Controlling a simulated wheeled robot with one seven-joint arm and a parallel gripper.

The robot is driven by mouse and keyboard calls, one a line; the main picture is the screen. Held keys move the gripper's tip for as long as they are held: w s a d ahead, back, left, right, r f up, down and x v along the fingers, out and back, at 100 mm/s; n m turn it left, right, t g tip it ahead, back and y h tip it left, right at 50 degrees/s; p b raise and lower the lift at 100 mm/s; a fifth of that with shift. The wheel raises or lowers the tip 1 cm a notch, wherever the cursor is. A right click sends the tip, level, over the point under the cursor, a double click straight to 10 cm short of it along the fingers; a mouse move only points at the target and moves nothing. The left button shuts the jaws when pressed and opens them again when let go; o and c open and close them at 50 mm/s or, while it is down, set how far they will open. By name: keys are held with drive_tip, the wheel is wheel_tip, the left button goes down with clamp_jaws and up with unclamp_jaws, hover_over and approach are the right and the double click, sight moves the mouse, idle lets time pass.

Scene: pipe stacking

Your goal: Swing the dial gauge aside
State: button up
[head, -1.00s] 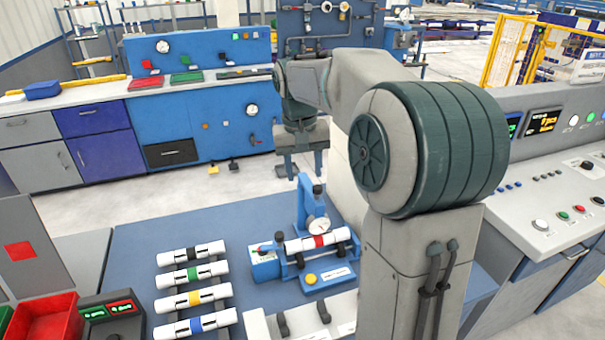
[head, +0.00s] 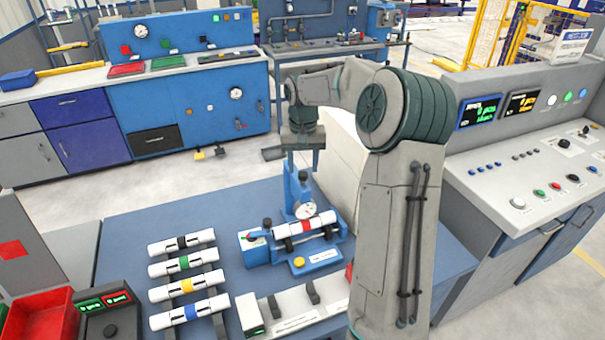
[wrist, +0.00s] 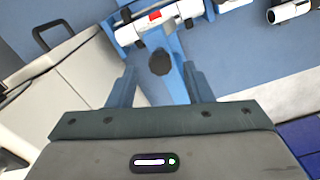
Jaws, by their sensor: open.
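The dial gauge (head: 305,211) has a round white face and hangs on a blue stand post (head: 299,184) behind a white pipe with a red band (head: 305,226). The pipe lies across a blue test fixture (head: 250,250). My gripper (head: 303,165) is above and behind the stand, pointing down. In the wrist view my gripper (wrist: 160,75) is open, its two blue fingers on either side of a blue stand part with a black knob (wrist: 160,62). Whether a finger touches the stand is unclear. The gauge face is hidden in the wrist view. The red-banded pipe (wrist: 153,18) shows beyond the knob.
Several white pipes with coloured bands (head: 183,287) lie on a rack to the left. A light grey rack with black clips (head: 290,308) stands in front of the fixture. A red bin (head: 40,318) is at lower left. A control console (head: 530,170) stands at the right.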

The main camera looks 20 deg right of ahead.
sight(302, 174)
drive_tip(key=shift+f, duration=2.15)
clamp_jaws()
drive_tip(key=shift+a, duration=0.1)
